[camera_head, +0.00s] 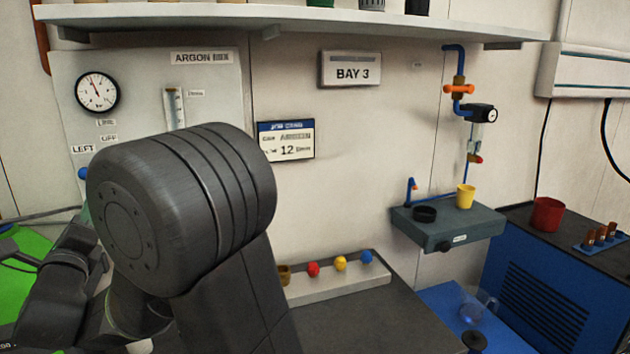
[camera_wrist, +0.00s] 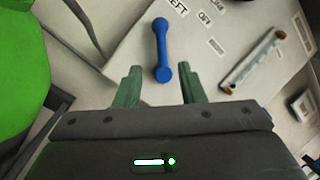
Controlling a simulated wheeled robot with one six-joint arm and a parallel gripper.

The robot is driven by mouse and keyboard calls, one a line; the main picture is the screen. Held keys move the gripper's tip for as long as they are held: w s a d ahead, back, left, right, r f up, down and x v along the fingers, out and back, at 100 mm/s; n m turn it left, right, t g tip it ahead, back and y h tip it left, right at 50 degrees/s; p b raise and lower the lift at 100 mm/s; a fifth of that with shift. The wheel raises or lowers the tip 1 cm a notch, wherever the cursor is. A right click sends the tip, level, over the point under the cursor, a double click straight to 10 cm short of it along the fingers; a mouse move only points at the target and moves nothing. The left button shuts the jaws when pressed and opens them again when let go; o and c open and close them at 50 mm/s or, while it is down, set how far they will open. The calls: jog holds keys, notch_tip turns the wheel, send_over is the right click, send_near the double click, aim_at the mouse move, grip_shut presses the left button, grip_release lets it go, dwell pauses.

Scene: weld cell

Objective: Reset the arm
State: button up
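My gripper (camera_wrist: 160,88) is open in the wrist view, its two green fingers apart with nothing clamped between them. A blue lever (camera_wrist: 161,48) on the white panel lies ahead; its rounded near end shows between the fingertips. I cannot tell whether the fingers reach around it in depth. Labels LEFT and OFF show beside the lever. In the head view my dark arm fills the left foreground and hides most of the gripper and lever; only a bit of the blue lever (camera_head: 82,173) shows at the panel's left edge.
The argon panel (camera_head: 140,75) carries a gauge (camera_head: 97,92) and a flow tube (camera_head: 174,108). At right are a wall shelf (camera_head: 450,228) with a yellow cup (camera_head: 465,196), and a red pot (camera_head: 547,214).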

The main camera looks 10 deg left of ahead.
jog(key=w+a+r+m+h+p, duration=0.1)
jog(key=w+a+r+m+p, duration=0.1)
jog(key=w, duration=0.6)
jog(key=shift+w+a+r+m, duration=0.35)
jog(key=shift+a+r+m, duration=0.15)
jog(key=shift+a+r, duration=0.2)
